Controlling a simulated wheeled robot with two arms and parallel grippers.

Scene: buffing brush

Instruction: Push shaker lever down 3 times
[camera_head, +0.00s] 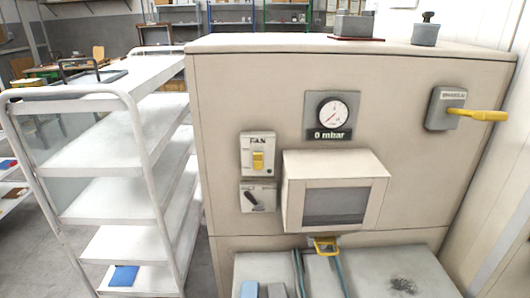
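The shaker lever (478,115) is a yellow handle on the upper right of a large beige cabinet (240,85). It comes out of a grey labelled box (446,100) and points right, about level. The small label is hard to read. Nothing touches the lever. Neither of my grippers shows in the head view.
A gauge (333,113) reads "0 mbar". A FAN switch (258,154) and a dark rotary switch (258,197) sit left of a windowed box (335,205). A yellow handle (325,246) is below. A white shelf cart (115,125) stands left; a wall is close on the right.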

